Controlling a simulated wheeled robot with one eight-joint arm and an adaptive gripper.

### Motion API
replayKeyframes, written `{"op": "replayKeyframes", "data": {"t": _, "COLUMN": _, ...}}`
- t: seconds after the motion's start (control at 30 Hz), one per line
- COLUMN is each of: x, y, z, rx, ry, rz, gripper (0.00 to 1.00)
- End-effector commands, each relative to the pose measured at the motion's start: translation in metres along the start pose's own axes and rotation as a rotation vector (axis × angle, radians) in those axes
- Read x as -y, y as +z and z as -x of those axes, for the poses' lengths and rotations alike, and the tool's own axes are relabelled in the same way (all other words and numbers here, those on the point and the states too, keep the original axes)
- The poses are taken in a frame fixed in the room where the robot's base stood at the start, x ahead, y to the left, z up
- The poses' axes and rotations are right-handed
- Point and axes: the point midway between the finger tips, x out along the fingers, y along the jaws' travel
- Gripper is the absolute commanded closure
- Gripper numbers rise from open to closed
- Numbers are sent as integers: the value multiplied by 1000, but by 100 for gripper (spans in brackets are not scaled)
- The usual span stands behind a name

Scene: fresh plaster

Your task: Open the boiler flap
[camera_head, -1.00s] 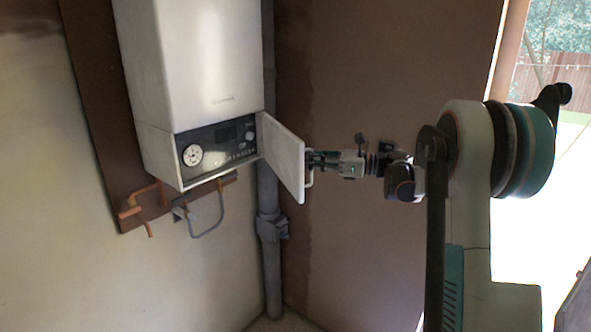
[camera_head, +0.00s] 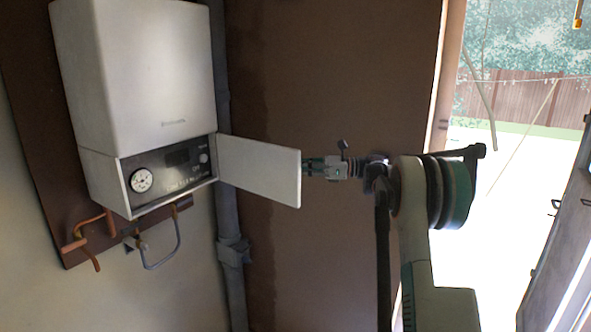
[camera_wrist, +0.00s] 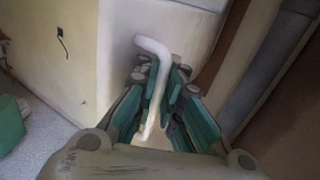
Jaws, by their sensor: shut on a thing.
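The boiler (camera_head: 140,75) hangs on the wall at the left in the head view. Its flap (camera_head: 262,170), a white panel hinged at the right end of the control panel (camera_head: 168,168), stands swung wide open to the right. The dial and knobs behind it are exposed. My gripper (camera_head: 308,166) is at the flap's free right edge, its fingertips partly hidden behind the panel. In the wrist view, my gripper (camera_wrist: 160,85) is shut on the flap's white bar handle (camera_wrist: 153,46), with green-padded fingers on both sides of it.
Copper and grey pipes (camera_head: 165,250) hang below the boiler. A grey vertical pipe (camera_head: 228,215) runs down the corner behind the flap. A brown wall (camera_head: 330,80) lies behind my arm. An open doorway (camera_head: 500,190) is at the right.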

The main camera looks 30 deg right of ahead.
Motion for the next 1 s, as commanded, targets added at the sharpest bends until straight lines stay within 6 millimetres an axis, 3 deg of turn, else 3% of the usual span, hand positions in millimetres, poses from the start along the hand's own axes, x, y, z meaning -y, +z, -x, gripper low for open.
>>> {"op": "replayKeyframes", "data": {"t": 0.23, "x": 0, "y": -1, "z": 3, "rx": -2, "ry": -2, "rz": 0, "gripper": 100}}
{"op": "replayKeyframes", "data": {"t": 0.3, "x": 0, "y": -1, "z": 3, "rx": -2, "ry": -2, "rz": 0, "gripper": 84}}
{"op": "replayKeyframes", "data": {"t": 0.67, "x": 0, "y": 0, "z": 3, "rx": 0, "ry": -2, "rz": 0, "gripper": 84}}
{"op": "replayKeyframes", "data": {"t": 0.87, "x": 1, "y": 0, "z": 27, "rx": 0, "ry": -5, "rz": 0, "gripper": 84}}
{"op": "replayKeyframes", "data": {"t": 1.0, "x": 1, "y": -1, "z": 56, "rx": 0, "ry": -5, "rz": 0, "gripper": 84}}
